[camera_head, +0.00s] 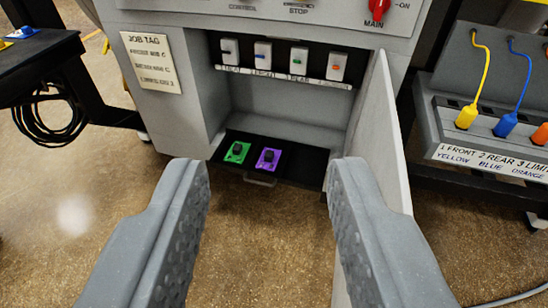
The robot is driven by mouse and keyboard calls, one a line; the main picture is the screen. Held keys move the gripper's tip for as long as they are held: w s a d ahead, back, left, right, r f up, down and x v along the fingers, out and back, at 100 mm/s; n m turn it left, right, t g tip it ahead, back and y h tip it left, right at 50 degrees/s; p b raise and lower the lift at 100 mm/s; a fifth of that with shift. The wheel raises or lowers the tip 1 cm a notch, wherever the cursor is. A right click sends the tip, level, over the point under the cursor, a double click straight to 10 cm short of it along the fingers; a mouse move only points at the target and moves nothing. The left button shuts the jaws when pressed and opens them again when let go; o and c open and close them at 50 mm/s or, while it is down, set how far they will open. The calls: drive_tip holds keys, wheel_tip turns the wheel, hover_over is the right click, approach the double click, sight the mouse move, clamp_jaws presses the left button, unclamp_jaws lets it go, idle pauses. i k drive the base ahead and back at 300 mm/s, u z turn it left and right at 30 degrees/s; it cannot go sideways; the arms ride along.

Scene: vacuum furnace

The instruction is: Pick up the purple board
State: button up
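The purple board (269,160) is a small flat piece with a dark block on top. It lies on a black tray (300,164) at the bottom of the open furnace cabinet, just right of a green board (237,153) of similar shape. My gripper (268,175) is open and empty, its two grey fingers wide apart in the foreground. In the picture the purple board shows between the fingertips, but it lies farther off, beyond them. Nothing hides the purple board.
An open cabinet door (381,130) stands right of the bay, close behind my right finger in the picture. Several white switch modules (263,55) line the top of the bay. A cable rack (470,140) stands at right, a dark bench (35,60) at left. Floor in front is clear.

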sight(268, 160)
drive_tip(key=z, duration=0.05)
drive_tip(key=i, duration=0.95)
drive_tip(key=u, duration=0.1)
